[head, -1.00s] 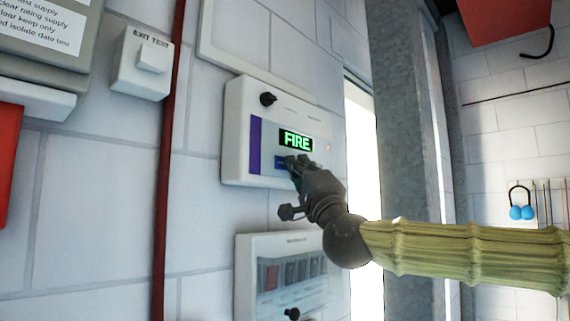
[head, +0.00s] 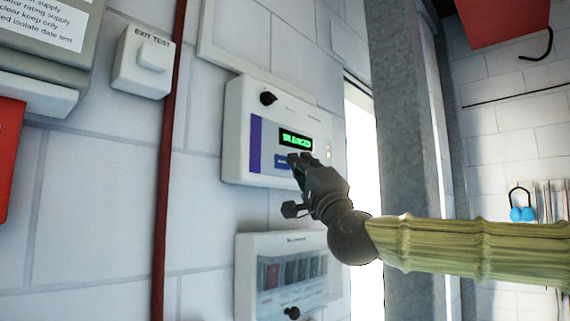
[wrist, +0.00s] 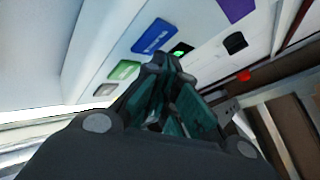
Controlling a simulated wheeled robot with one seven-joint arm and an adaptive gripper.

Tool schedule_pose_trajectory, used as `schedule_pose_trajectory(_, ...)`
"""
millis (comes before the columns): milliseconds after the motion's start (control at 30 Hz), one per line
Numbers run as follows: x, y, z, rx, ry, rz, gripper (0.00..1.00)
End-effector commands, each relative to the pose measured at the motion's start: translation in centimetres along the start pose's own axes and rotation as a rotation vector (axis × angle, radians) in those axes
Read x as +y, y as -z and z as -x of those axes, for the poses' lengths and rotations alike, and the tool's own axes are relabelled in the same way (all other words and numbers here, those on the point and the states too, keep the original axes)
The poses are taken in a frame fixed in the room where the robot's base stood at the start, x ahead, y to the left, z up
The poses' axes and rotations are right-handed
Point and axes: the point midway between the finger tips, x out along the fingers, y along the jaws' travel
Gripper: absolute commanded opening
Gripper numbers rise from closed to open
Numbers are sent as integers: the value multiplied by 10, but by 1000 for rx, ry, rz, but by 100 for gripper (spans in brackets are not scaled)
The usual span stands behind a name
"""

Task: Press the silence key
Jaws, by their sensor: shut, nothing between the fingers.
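The white fire panel (head: 236,140) hangs on the wall, and its lit display (head: 296,139) shows green text that seems to read "SILENCED". A blue key (head: 282,162) with pale lettering sits below the display. The wrist view shows the blue key (wrist: 153,36), a green key (wrist: 125,70) and a grey key (wrist: 104,90) in a row. The lettering is too small to tell which is the silence key. My gripper (head: 299,158) is shut and empty, its tips in front of the panel just right of the blue key. I cannot tell whether they touch the panel.
A second white box (head: 245,275) with a clear window and black knob is below the panel. An exit test switch (head: 143,62) and a dark red pipe (head: 169,140) are to the left. A grey steel column (head: 405,130) stands right of the panel.

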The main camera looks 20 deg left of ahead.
Motion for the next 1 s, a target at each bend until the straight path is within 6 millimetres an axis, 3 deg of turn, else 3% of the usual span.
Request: schedule_pose_trajectory(1000,-31,31,42,0,0,1,0)
